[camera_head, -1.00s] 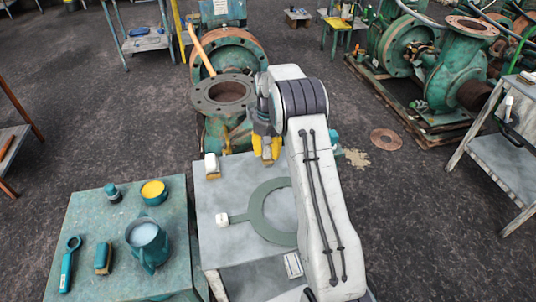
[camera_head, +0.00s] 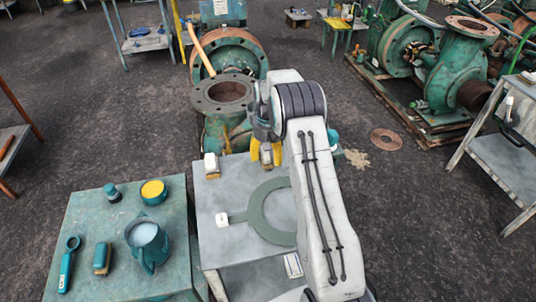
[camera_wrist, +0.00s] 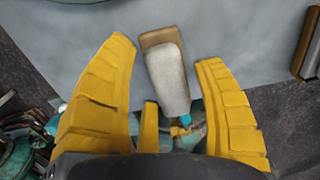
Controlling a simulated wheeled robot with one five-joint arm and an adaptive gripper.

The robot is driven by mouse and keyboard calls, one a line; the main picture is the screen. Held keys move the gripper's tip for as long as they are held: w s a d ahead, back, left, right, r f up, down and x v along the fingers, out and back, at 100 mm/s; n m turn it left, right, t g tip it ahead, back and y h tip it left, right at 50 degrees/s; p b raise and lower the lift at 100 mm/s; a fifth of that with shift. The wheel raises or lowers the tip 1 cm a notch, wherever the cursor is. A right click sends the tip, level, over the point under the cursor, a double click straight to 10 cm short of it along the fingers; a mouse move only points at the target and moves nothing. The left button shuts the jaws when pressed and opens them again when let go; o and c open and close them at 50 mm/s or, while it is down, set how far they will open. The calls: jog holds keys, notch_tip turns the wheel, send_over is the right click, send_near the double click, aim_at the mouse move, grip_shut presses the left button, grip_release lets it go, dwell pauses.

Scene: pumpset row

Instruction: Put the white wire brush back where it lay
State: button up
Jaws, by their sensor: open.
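The white wire brush (camera_wrist: 168,78), with a white top and a brown end, lies between the two yellow fingers of my gripper (camera_wrist: 170,95) in the wrist view. The fingers are open, with a gap on each side of the brush. In the head view my gripper (camera_head: 266,154) is low over the far edge of the grey worktable (camera_head: 225,254). It largely hides the brush there. The brush appears to rest on the tabletop near that edge; exact contact is hard to tell.
A second white-and-brown brush (camera_head: 211,166) stands left of my gripper. A green pump flange (camera_head: 224,94) rises just beyond the table. The teal side table (camera_head: 83,228) holds a jug (camera_head: 148,244).

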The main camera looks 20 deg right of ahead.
aim_at(268, 153)
notch_tip(268, 153, up, 10)
jog(key=shift+r+p, duration=0.2)
jog(key=shift+p, duration=0.65)
jog(key=s+a+r+n+t, duration=0.1)
jog(key=s+a+r, duration=0.3)
jog(key=s+r, duration=0.25)
jog(key=s+a+r+t, duration=0.1)
jog(key=s+a+r, duration=0.3)
jog(key=s+r, duration=0.3)
jog(key=s+a+f, duration=0.2)
jog(key=s, duration=0.8)
jog(key=s+a+f+n+t, duration=0.1)
jog(key=s+a+f, duration=0.1)
jog(key=s, duration=0.8)
jog(key=shift+a, duration=0.2)
jog(key=shift+r, duration=0.1)
